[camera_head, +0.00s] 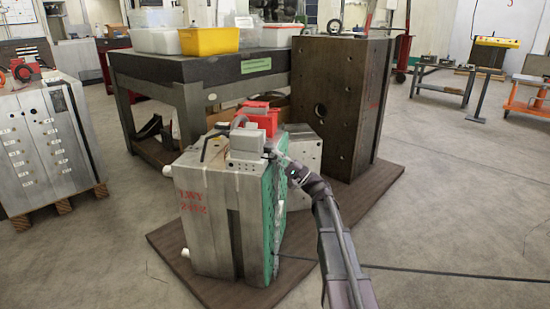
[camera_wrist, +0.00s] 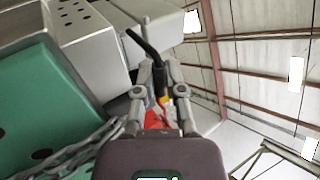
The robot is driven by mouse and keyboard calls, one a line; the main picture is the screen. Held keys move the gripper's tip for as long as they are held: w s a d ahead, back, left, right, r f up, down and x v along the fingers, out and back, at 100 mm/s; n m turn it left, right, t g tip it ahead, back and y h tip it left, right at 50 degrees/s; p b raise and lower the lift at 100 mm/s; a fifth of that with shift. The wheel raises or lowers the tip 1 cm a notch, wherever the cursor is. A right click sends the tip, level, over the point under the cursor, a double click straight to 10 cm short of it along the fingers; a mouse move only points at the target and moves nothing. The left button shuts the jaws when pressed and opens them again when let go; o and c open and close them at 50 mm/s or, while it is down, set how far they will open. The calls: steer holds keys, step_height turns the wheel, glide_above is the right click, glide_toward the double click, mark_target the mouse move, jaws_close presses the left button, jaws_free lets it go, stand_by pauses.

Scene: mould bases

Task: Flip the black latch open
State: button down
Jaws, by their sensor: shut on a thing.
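The black latch (camera_wrist: 146,46) shows in the wrist view as a bent black lever running from upper left down between my fingers. My gripper (camera_wrist: 159,72) is shut on its lower part, one grey finger on each side. In the head view my gripper (camera_head: 277,154) is at the top right edge of the grey and green mould base (camera_head: 209,222), beside a grey block (camera_head: 246,142) on top. The latch cannot be made out clearly there, as my gripper and the block crowd that spot.
A red part (camera_head: 262,118) stands behind the block. A tall brown mould base (camera_head: 338,100) stands behind on the brown platform (camera_head: 205,290). A dark table (camera_head: 190,70) bears a yellow bin (camera_head: 209,41). Open floor lies to the right.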

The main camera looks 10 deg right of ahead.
steer(key=shift+d, duration=0.1)
steer(key=c, duration=0.7)
jaws_free()
steer(key=shift+f, duration=0.1)
